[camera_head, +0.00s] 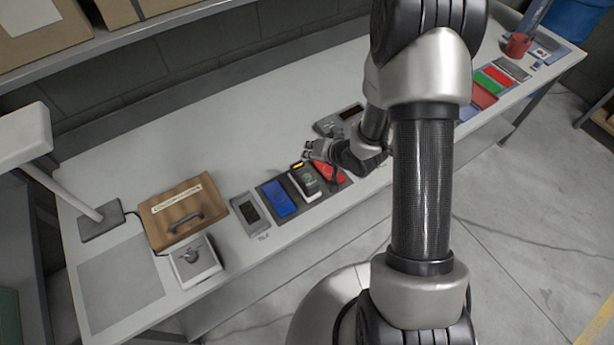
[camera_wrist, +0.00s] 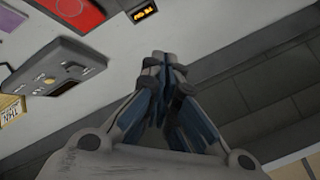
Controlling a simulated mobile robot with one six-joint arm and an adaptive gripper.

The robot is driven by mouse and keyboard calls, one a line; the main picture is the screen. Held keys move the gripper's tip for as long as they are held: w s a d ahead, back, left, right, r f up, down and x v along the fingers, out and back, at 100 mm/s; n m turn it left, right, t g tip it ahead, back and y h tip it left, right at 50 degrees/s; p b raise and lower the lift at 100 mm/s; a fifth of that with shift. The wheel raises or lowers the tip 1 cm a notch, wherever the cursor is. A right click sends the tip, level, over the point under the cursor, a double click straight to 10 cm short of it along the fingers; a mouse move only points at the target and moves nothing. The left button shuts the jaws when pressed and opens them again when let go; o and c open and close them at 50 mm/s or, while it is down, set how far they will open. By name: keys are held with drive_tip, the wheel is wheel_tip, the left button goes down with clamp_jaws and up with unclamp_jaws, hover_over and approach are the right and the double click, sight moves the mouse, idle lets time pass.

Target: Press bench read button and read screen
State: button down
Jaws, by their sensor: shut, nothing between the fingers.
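My gripper (camera_head: 308,150) is above the middle of the bench, with its fingers together and nothing between them. In the wrist view its fingertips (camera_wrist: 160,62) are over bare bench top. A small black screen (camera_wrist: 144,12) shows orange characters too small to read surely; a small orange-lit display (camera_head: 296,165) also shows in the head view. I cannot tell which part is the read button.
A brown case (camera_head: 183,210) and a lamp (camera_head: 102,221) stand left. A red cup (camera_head: 517,45) stands far right. The bench's back middle is clear.

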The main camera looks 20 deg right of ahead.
sight(310, 175)
drive_tip(key=shift+f+b, duration=3.2)
drive_tip(key=shift+f, duration=0.8)
drive_tip(key=shift+f+b, duration=0.3)
drive_tip(key=shift+f, duration=0.15)
drive_tip(key=shift+f+b, duration=0.3)
drive_tip(key=shift+f, duration=0.05)
drive_tip(key=shift+r, duration=0.15)
drive_tip(key=shift+r+p, duration=0.65)
drive_tip(key=shift+p, duration=0.1)
drive_tip(key=shift+r, duration=0.1)
wheel_tip(310, 175, up, 5)
drive_tip(key=p, duration=0.4)
